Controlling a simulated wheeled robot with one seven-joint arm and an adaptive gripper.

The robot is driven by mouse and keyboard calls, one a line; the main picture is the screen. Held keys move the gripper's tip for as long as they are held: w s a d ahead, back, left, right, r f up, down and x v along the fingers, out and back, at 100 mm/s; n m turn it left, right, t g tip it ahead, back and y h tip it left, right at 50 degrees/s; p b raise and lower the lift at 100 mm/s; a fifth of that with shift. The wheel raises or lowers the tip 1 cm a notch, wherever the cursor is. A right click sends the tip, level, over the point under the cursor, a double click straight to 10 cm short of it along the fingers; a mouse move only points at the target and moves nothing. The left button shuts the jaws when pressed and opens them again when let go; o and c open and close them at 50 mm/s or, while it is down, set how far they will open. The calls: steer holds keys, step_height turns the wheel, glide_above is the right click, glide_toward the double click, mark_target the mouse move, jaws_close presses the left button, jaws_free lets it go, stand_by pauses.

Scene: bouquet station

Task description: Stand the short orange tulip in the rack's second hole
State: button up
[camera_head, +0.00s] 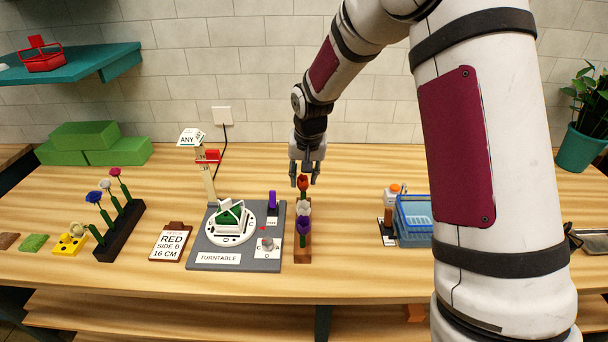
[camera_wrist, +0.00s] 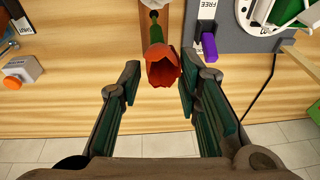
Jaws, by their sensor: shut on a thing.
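A red-orange tulip (camera_head: 303,183) with a green stem is upright at the far end of the brown wooden rack (camera_head: 303,258). Its bloom also shows in the wrist view (camera_wrist: 163,70), between my fingers. My gripper (camera_head: 305,178) points down over it and is shut on the tulip, one finger on each side; the exact contact is hard to see. A white flower (camera_head: 303,209) and a purple flower (camera_head: 304,228) stand nearer in the same rack.
A grey turntable board (camera_head: 206,257) with a purple lever (camera_head: 272,200) stands close left of the rack. A blue basket (camera_head: 413,232) is at right.

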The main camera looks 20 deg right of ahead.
steer(key=shift+s+b+x, duration=0.2)
steer(key=shift+x, duration=0.65)
steer(key=shift+s+b+x, duration=0.15)
steer(key=shift+s+x, duration=0.05)
steer(key=shift+x, duration=0.7)
stand_by(3.7)
steer(key=shift+f, duration=0.1)
stand_by(0.5)
steer(key=o, duration=0.8)
steer(key=shift+p+v, duration=1.1)
steer(key=shift+v, duration=2.15)
